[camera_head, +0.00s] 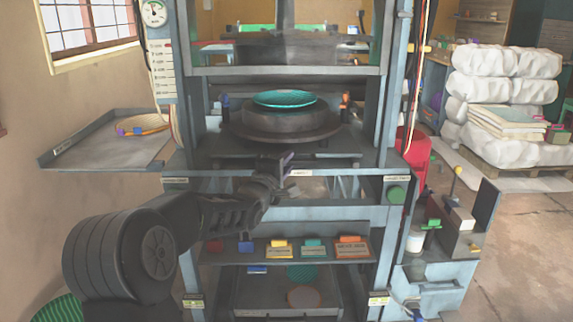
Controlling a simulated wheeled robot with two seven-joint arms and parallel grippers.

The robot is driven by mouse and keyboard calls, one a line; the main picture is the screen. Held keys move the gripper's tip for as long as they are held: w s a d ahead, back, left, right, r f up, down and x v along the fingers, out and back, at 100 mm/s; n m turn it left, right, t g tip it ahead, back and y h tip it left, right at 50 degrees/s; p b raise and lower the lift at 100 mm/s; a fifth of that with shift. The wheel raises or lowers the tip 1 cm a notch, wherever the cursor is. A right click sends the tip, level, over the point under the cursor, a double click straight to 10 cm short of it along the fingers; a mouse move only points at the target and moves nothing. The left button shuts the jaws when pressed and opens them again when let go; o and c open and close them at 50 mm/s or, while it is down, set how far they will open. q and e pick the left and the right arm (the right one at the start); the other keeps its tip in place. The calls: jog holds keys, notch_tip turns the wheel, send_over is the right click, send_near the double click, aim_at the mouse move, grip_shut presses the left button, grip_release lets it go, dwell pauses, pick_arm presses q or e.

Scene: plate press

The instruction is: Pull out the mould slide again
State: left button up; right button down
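The mould slide (222,152) is a dark plate inside the blue-grey press frame. A round dark mould (245,132) sits on it, with a teal patterned disc (284,98) on top. My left gripper (287,163) is at the front edge of the slide, just below and in front of the mould. It is seen from behind and is small and dark, so I cannot tell whether its fingers are open or shut, or whether they touch the slide. My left forearm covers part of the press front below the slide. My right gripper is not in view.
Press posts (387,120) stand on both sides of the slide. A side tray (85,150) juts out at left. A shelf (325,258) with small coloured blocks lies below. A pump unit with a lever (453,183) stands at right, before white sacks (505,62) on a pallet.

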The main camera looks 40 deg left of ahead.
pick_arm(q)
jog(key=shift+c, duration=0.5)
grip_shut()
dwell(0.9)
